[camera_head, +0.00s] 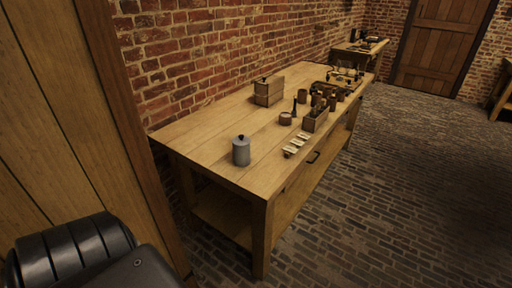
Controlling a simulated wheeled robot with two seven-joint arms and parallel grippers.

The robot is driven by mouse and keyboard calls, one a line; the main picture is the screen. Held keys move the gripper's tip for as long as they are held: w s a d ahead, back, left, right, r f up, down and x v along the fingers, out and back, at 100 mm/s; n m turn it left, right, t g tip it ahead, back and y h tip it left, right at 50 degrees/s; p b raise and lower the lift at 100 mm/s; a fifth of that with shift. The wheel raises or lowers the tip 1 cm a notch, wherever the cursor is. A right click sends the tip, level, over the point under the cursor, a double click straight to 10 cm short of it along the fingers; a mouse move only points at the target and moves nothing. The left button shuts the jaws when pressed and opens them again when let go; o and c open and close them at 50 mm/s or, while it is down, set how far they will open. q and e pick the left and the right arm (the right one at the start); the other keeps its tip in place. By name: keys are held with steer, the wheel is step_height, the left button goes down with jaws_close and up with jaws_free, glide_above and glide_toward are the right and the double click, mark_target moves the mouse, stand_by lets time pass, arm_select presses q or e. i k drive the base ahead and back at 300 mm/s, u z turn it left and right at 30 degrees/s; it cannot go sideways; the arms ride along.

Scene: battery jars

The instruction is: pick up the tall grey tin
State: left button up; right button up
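A grey tin (241,152) with a lid and a small dark knob stands upright near the front left end of the wooden table (205,148). Nothing touches it, and the wood around it is bare. Neither of my grippers shows in the head view. A black part of my own body fills the lower left corner, well apart from the table.
Behind the tin are a wooden box (269,91), a small round pot (285,118), a dark bottle (294,107), an open wooden crate (315,119) and several small pale pieces (296,145). A wooden panel (50,120) stands at the left. Open brick floor (400,200) lies to the right.

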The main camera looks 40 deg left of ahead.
mark_target(241, 155)
steer(key=u, duration=0.05)
steer(key=i, duration=3.4)
steer(key=u, duration=3.5)
steer(key=i, duration=0.5)
steer(key=z, duration=0.1)
